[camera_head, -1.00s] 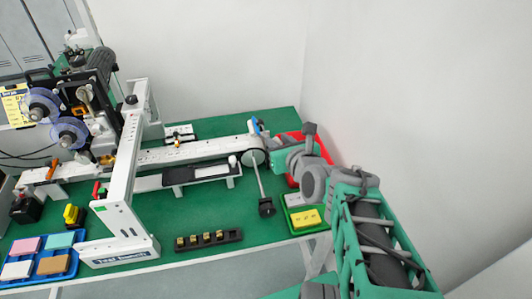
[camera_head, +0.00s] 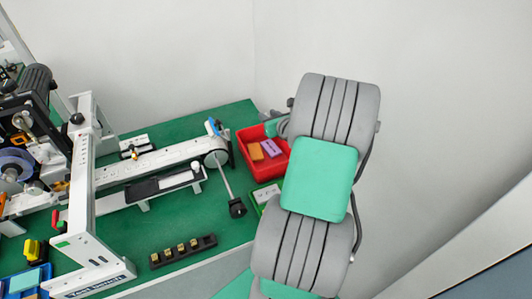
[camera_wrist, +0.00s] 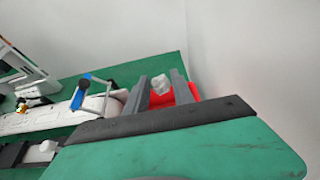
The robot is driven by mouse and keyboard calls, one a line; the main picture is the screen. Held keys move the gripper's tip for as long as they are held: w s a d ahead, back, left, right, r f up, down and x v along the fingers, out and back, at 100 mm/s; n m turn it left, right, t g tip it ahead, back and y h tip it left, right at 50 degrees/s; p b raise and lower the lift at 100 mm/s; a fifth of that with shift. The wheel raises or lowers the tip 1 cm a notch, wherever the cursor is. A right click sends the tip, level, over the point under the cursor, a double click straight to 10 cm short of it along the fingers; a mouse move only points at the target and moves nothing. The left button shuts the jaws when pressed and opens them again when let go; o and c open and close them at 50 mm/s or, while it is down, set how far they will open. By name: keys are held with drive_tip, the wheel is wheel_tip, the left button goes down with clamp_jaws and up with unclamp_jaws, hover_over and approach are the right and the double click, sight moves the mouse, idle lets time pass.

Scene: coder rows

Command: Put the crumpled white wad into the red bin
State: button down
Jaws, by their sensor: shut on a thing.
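The crumpled white wad (camera_wrist: 161,84) is between the two fingers of my gripper (camera_wrist: 159,88) in the wrist view, and the gripper is shut on it. Behind the wad in that view shows part of the red bin (camera_wrist: 160,101). In the head view the red bin (camera_head: 243,138) stands at the back right of the green table, with an orange block (camera_head: 255,151) and a purple block (camera_head: 271,148) in it. My arm hides the gripper and the wad in the head view. The height of the wad over the bin is hard to tell.
A green tray (camera_head: 259,194) sits in front of the bin, partly behind my arm. A long white machine rail (camera_head: 150,163) runs across the table to the left. A black holder (camera_head: 183,251) stands near the front edge. The wall is close behind the bin.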

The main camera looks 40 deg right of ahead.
drive_tip(key=shift+s+d+f, duration=0.1)
drive_tip(key=shift+d+f, duration=0.2)
drive_tip(key=shift+f, duration=0.05)
wheel_tip(320, 180, down, 6)
drive_tip(key=b, duration=0.6)
drive_tip(key=shift+r, duration=0.15)
drive_tip(key=c, duration=1)
unclamp_jaws()
drive_tip(key=v, duration=0.8)
drive_tip(key=shift+b, duration=0.3)
